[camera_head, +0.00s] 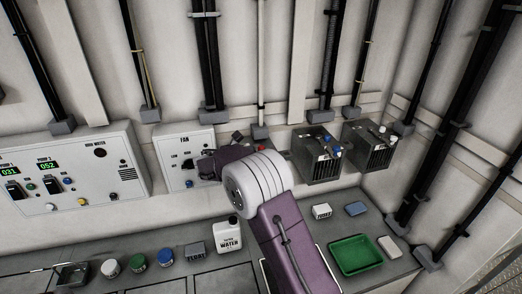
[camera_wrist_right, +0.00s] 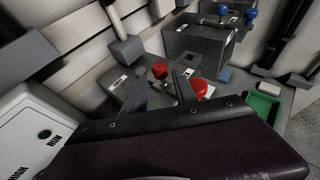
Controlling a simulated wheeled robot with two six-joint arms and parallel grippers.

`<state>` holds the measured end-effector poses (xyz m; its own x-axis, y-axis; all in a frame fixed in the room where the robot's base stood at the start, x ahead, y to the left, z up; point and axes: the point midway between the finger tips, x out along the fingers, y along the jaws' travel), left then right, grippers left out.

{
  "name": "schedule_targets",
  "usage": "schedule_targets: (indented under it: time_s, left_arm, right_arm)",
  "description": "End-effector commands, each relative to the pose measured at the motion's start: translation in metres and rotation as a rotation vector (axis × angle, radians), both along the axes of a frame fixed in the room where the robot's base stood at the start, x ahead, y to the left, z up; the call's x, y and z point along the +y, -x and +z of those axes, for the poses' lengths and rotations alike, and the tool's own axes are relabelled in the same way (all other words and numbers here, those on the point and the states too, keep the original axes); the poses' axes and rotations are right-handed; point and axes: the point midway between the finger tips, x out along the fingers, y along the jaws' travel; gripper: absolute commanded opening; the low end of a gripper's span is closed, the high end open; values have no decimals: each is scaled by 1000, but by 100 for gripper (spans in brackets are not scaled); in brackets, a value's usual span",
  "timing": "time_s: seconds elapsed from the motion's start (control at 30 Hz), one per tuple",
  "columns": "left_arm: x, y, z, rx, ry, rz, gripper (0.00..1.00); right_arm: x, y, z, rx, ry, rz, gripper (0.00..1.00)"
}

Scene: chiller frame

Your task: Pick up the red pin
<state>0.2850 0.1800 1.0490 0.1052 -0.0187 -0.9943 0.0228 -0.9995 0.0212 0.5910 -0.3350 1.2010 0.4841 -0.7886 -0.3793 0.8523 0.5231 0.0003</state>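Two red knob-like pins show in my right wrist view. One red pin (camera_wrist_right: 160,70) stands just beyond the gap between my fingertips, and a second red pin (camera_wrist_right: 199,87) is beside the right finger. My right gripper (camera_wrist_right: 160,86) is open, with its two dark fingers apart and nothing seen between them. In the head view the right gripper (camera_head: 242,138) is at the wall beside the fan panel (camera_head: 185,150), and a little red (camera_head: 262,147) shows by its tip. My wrist hides most of that spot. My left gripper is not in view.
The bench below holds a white water jug (camera_head: 228,236), a green tray (camera_head: 355,255) and several small items. Pipes run up the wall above.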

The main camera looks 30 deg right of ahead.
Motion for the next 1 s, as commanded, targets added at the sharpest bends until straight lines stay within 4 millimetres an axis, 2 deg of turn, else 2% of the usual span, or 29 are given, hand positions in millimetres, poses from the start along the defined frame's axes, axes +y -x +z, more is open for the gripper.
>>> schedule_targets:
  time_s: [0.13, 0.23, 0.53, 0.57, 0.67, 1.0]
  left_arm:
    - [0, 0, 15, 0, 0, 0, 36]
    - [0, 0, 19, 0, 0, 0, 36]
    - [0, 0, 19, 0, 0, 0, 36]
    - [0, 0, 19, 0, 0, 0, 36]
    - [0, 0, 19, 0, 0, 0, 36]
    - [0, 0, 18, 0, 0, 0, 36]
  right_arm:
    - [-21, -10, -4, 4, 0, -5, 34]
    - [-34, -19, -12, 2, -1, -4, 34]
    - [-41, -24, -18, 1, -1, 0, 34]
    - [-41, -24, -18, 1, -1, 0, 29]
    - [-41, -24, -18, 1, -1, 0, 1]
    - [-41, -24, -16, -1, -2, -2, 0]
